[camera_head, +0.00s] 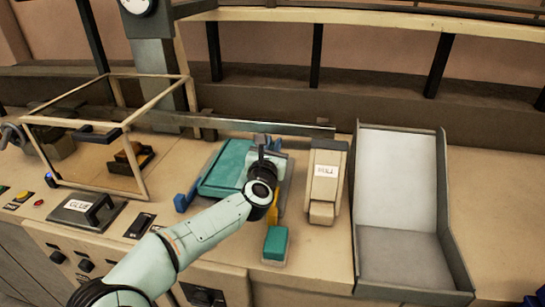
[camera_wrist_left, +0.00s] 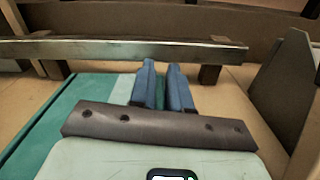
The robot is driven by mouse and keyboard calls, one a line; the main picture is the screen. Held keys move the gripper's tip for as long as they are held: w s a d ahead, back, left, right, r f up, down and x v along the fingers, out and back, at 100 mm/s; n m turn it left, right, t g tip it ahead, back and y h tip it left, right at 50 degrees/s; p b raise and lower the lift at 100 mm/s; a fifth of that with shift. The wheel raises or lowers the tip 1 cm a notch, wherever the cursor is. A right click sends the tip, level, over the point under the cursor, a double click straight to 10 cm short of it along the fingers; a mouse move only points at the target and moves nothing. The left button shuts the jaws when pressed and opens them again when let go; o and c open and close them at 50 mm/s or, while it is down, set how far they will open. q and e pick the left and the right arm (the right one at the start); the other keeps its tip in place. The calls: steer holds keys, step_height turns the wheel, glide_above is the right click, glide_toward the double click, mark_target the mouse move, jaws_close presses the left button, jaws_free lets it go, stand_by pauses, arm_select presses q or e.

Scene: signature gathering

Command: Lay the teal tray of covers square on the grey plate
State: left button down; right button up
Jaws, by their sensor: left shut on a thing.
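The teal tray (camera_head: 226,163) lies on the bench left of centre in the head view, skewed to the bench's front edge. Its teal top, with a paler band, fills the left of the left wrist view (camera_wrist_left: 62,112). My left gripper (camera_head: 264,143) is over its right side. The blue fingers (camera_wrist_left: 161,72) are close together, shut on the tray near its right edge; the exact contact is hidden. My gripper and forearm cover part of the tray. My right gripper is out of view.
A metal rail (camera_head: 240,127) runs behind the tray. A beige labelled box (camera_head: 325,180) and a large grey chute (camera_head: 397,185) stand to the right. A teal-topped block (camera_head: 276,243) is in front. A framed case (camera_head: 90,140) and the GLUE pad (camera_head: 84,210) are left.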

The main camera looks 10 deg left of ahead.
arm_select(q)
step_height(320, 180, down, 2)
steer(key=shift+f, duration=0.15)
steer(key=c, duration=1.1)
jaws_free()
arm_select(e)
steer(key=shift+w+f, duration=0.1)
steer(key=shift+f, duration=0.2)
arm_select(q)
steer(key=shift+s+b, duration=0.4)
steer(key=shift+s, duration=0.1)
steer(key=s+b, duration=0.2)
steer(key=s, duration=0.9)
steer(key=shift+b, duration=0.4)
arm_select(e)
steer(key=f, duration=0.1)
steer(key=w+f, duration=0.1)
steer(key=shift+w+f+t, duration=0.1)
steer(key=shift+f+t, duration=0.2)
arm_select(q)
steer(key=shift+f, duration=0.1)
